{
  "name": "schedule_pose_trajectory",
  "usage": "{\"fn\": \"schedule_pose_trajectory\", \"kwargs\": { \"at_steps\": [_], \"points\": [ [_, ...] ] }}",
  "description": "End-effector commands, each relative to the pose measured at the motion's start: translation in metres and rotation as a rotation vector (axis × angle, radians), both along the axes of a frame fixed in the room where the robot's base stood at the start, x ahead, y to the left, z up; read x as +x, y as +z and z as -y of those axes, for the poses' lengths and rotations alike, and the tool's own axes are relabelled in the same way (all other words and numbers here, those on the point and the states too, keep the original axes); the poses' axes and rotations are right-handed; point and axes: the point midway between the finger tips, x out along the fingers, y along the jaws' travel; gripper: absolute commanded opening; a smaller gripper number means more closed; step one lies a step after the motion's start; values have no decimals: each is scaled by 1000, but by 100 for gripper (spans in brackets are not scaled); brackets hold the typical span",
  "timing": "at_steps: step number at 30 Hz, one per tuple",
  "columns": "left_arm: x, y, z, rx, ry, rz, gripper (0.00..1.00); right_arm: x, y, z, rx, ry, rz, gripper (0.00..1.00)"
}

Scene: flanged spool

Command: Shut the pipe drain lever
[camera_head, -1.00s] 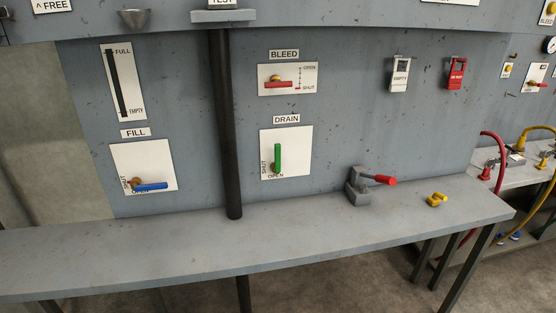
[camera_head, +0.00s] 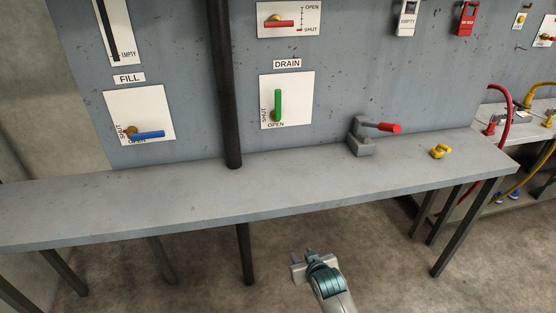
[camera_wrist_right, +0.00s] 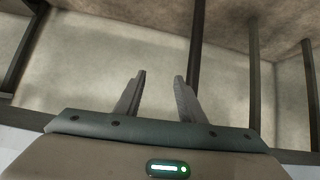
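The drain lever (camera_head: 278,104) is a green handle standing upright on a white plate (camera_head: 300,92) under the DRAIN label (camera_head: 287,64). The plate reads SHUT along its left side and OPEN below the lever. My right gripper (camera_head: 304,257) is low in front of the bench, below and well apart from the lever. In the right wrist view its two fingers (camera_wrist_right: 158,92) are spread with nothing between them. My left gripper is not in view.
A grey bench (camera_head: 120,204) runs below the panel, with a red-handled clamp (camera_head: 362,140) and a yellow fitting (camera_head: 440,151) on its right part. A dark vertical pipe (camera_head: 227,90) stands left of the drain plate. The blue fill lever (camera_head: 148,135) is further left.

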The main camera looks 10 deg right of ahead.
Motion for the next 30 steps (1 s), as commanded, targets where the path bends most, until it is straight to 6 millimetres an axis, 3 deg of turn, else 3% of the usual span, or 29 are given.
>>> {"fn": "schedule_pose_trajectory", "kwargs": {
  "at_steps": [1, 6, 11, 30],
  "points": [
    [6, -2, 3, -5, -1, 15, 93, 14, 33, 0, 7, -8, 50, 36],
    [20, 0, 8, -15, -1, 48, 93, 32, 110, 2, 21, -27, 151, 36],
    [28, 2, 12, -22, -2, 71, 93, 38, 160, 5, 33, -40, 220, 36],
    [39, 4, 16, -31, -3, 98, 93, 141, 371, -15, 92, -51, 633, 36]
  ]
}}
